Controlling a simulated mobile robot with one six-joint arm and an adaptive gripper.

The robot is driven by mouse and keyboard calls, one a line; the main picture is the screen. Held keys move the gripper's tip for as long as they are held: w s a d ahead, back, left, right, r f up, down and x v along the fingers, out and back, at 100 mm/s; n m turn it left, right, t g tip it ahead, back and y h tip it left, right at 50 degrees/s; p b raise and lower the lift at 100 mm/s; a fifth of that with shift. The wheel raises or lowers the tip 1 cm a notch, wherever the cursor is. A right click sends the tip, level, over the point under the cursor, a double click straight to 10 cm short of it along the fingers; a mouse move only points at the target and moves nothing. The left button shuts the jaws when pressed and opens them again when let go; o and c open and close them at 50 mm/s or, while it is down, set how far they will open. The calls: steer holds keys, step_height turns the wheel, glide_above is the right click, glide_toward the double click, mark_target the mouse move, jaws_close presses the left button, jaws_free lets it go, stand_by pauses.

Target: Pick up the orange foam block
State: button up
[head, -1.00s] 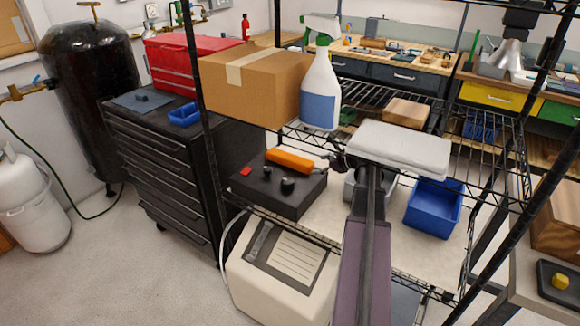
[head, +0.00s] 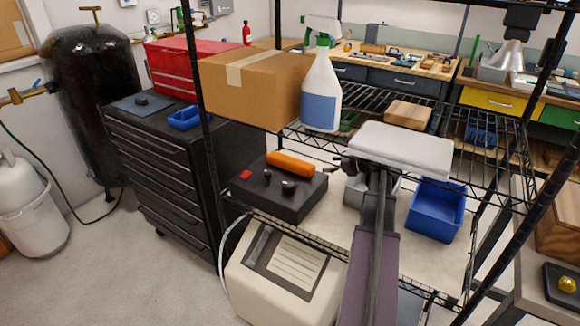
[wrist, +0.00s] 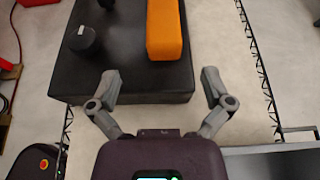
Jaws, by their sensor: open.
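The orange foam block (head: 291,163) lies along the back right part of a flat black box (head: 297,206) on the middle shelf. In the wrist view the orange block (wrist: 167,30) is ahead of my gripper (wrist: 160,85), its top end cut off by the frame. My fingers are spread wide with nothing between them. The fingertips are near the black box's front edge in that view, and the block's near end lies roughly between their lines.
Dark knobs (head: 288,187) and a small red piece (head: 245,175) sit on the black box. The white slab (head: 402,147) lies above my arm. A blue bin (head: 436,208) stands to the right. A spray bottle (head: 320,90) and cardboard box (head: 256,85) are above. Rack posts flank the shelf.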

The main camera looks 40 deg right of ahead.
mark_target(305, 165)
steer(key=b+x, duration=0.2)
steer(key=x, duration=0.4)
steer(key=shift+w+a+f, duration=0.15)
steer(key=shift+w, duration=0.15)
steer(key=shift+d+b+x, duration=0.1)
steer(key=shift+b+x, duration=0.4)
steer(key=shift+x, duration=0.4)
steer(key=shift+d+b+x, duration=0.15)
steer(key=shift+b+x, duration=0.35)
steer(key=shift+x, duration=1.3)
steer(key=shift+a, duration=0.1)
steer(key=c, duration=1.1)
